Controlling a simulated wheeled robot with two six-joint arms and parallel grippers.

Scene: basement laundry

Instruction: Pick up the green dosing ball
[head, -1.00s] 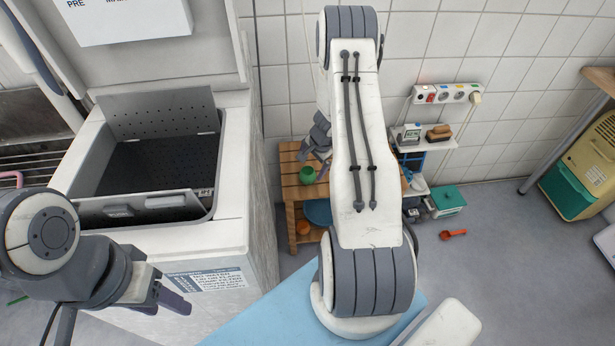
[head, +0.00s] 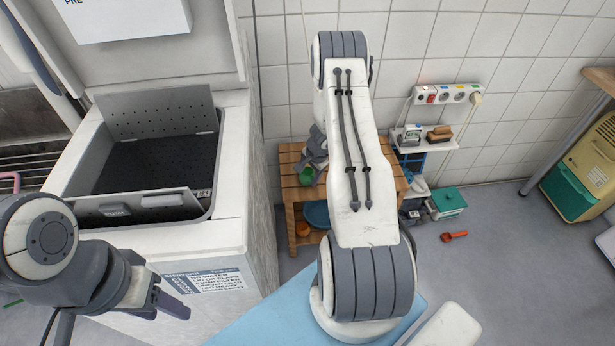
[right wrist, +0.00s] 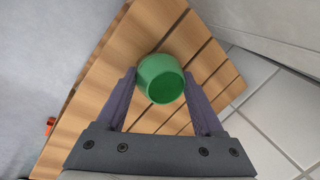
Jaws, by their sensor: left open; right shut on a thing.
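The green dosing ball (right wrist: 160,78) is a round cup with an open mouth, between the two fingers of my right gripper (right wrist: 158,88) in the right wrist view. The fingers touch it on both sides and are shut on it. In the head view the ball (head: 306,176) shows at the slatted wooden table (head: 288,158), partly covered by my right gripper (head: 314,160). I cannot tell whether it still touches the slats. My left gripper (head: 178,305) is open and empty, in front of the white washing machine (head: 232,190).
The top-loading machine's lid and drum flaps stand open. A shelf (head: 424,140) with small items is on the tiled wall right of my right arm. A teal-lidded box (head: 448,202) and a red scoop (head: 454,236) are on the floor. Floor at the right is partly clear.

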